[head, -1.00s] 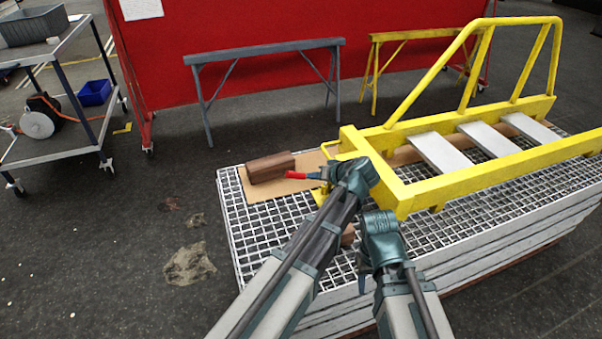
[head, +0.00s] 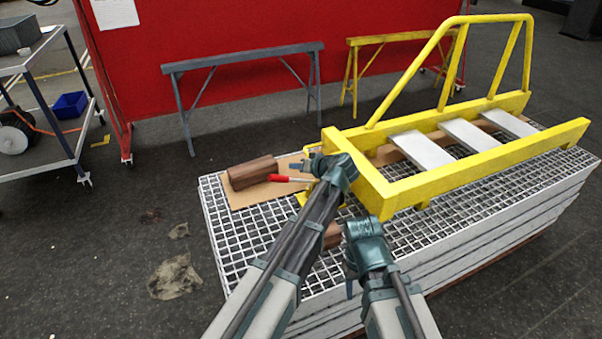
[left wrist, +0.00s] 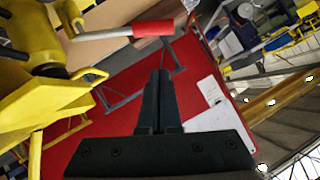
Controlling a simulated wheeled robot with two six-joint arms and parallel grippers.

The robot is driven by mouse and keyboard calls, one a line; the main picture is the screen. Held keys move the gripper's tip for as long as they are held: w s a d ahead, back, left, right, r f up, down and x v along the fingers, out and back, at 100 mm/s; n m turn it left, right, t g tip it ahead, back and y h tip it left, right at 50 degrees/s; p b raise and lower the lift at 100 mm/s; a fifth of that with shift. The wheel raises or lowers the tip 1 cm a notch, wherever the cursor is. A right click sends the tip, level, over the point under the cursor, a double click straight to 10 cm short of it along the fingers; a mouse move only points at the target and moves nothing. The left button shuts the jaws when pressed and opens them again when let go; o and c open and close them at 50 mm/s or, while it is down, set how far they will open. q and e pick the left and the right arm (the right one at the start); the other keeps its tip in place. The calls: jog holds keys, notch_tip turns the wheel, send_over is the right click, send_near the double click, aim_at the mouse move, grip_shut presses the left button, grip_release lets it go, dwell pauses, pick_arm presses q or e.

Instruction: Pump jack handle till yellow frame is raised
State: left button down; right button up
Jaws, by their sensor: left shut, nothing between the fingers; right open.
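The yellow frame (head: 470,172) lies along the grating stack with its railing upright. The jack handle's red grip (head: 291,178) sticks out leftward near the frame's front left corner. In the left wrist view the red grip (left wrist: 153,28) and its metal rod show near the top, leading to a yellow jack body (left wrist: 30,35). My left gripper (head: 300,166) is shut and empty, close to the handle but not holding it. Its closed fingers (left wrist: 159,75) point toward the grip. My right gripper (head: 349,289) is low beside the stack, away from the handle; its fingers are mostly hidden.
A brown wooden block (head: 252,172) lies on cardboard left of the handle. The white grating stack (head: 237,235) fills the middle. A grey trestle (head: 245,58) and a yellow trestle (head: 352,82) stand behind. A cart (head: 40,155) is at left.

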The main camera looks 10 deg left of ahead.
aim_at(292, 179)
pick_arm(q)
jog(key=w+a+f+b, duration=0.2)
jog(key=a+f+b, duration=0.2)
jog(key=f+b, duration=0.1)
jog(key=shift+w+a+f, duration=0.15)
jog(key=shift+a+f, duration=0.25)
jog(key=shift+f, duration=0.1)
jog(key=shift+a+f, duration=0.1)
